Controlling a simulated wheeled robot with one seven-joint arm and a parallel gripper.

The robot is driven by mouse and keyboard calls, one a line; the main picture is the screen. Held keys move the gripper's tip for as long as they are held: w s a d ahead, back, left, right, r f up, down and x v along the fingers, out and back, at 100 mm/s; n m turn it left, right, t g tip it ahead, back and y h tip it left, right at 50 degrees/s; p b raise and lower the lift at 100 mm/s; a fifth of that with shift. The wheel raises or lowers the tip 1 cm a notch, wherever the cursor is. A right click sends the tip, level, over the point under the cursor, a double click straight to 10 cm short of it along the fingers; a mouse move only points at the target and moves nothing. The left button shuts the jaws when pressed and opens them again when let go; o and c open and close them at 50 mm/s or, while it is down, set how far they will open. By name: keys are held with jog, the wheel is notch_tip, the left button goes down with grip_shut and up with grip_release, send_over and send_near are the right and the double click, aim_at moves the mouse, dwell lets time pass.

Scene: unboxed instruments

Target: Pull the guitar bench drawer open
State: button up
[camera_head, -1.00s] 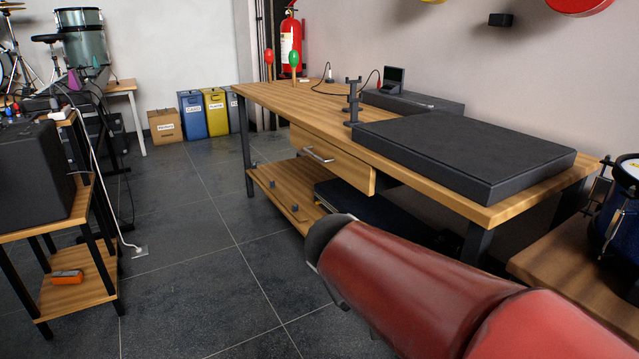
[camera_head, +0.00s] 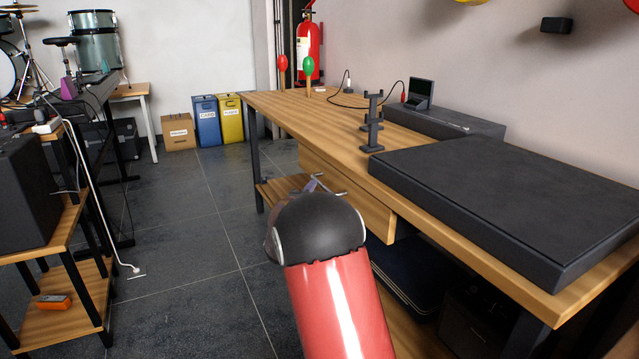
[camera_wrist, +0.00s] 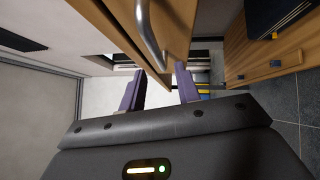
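The guitar bench (camera_head: 285,118) has a wooden drawer (camera_head: 365,212) hung under its front edge. The drawer's silver bar handle (camera_head: 328,186) is partly hidden by my arm. In the wrist view the handle (camera_wrist: 150,36) runs down the drawer front (camera_wrist: 176,28) at the upper middle. My gripper (camera_wrist: 159,78) has its two purple fingers apart with nothing held. The handle's near end shows between and just above the fingertips in that view. I cannot tell whether it lies within their reach. In the head view only a bit of my gripper (camera_head: 312,185) shows beside the handle.
A large black case (camera_head: 510,195) and a small stand (camera_head: 373,125) are on the bench. A lower shelf (camera_head: 285,188) lies beneath. A shelf unit with a black box (camera_head: 25,195) stands at the left. The floor between is clear.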

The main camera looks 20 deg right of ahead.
aim_at(320, 183)
jog(key=x, duration=0.6)
jog(key=shift+d+p, duration=0.1)
jog(key=shift+p, duration=0.3)
jog(key=shift+c, duration=0.4)
grip_shut()
jog(key=shift+f, duration=0.1)
